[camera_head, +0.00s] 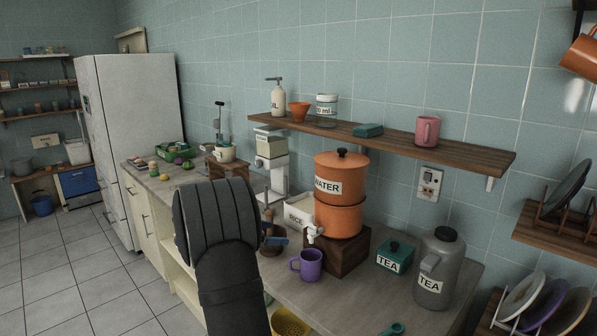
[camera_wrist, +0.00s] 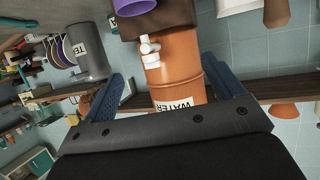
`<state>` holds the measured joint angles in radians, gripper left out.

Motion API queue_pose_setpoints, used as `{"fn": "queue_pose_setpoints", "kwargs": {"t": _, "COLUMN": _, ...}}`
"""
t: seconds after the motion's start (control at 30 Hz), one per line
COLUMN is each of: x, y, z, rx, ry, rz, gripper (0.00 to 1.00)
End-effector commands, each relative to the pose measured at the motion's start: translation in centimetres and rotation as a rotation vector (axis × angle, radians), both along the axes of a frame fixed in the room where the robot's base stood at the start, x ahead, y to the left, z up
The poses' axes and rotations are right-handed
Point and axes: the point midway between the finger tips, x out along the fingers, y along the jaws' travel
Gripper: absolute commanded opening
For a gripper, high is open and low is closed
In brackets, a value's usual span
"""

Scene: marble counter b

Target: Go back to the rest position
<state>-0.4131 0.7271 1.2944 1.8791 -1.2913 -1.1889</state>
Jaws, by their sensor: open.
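My gripper (camera_wrist: 163,72) shows its two blue fingers spread wide apart in the wrist view, with nothing held between them. That view is upside down. Beyond the fingers is the orange water dispenser (camera_wrist: 175,75) with its white tap. In the head view my dark arm rises in front of the counter (camera_head: 375,297) and hides most of the gripper; a blue finger (camera_head: 276,241) shows at its right side. It appears left of the orange dispenser (camera_head: 338,185) and the purple mug (camera_head: 308,265). The mug also shows upright beneath the tap.
A wooden shelf (camera_head: 455,151) with a pink mug (camera_head: 427,130) and jars runs above the counter. A grey tea jug (camera_head: 437,270) and green tea box (camera_head: 395,255) stand right of the dispenser. A yellow colander (camera_head: 289,322) is near the front. Open floor (camera_head: 85,268) lies left.

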Motion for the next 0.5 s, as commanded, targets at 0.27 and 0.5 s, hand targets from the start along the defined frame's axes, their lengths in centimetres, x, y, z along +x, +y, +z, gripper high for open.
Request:
{"fn": "queue_pose_setpoints", "kwargs": {"t": 0.27, "x": 1.0, "y": -3.3, "z": 4.7, "rx": 0.001, "ry": -0.002, "rz": 0.106, "gripper": 0.86}}
{"fn": "queue_pose_setpoints", "kwargs": {"t": 0.5, "x": 1.3, "y": -6.3, "z": 7.9, "rx": 0.001, "ry": -0.002, "rz": 0.206, "gripper": 0.86}}
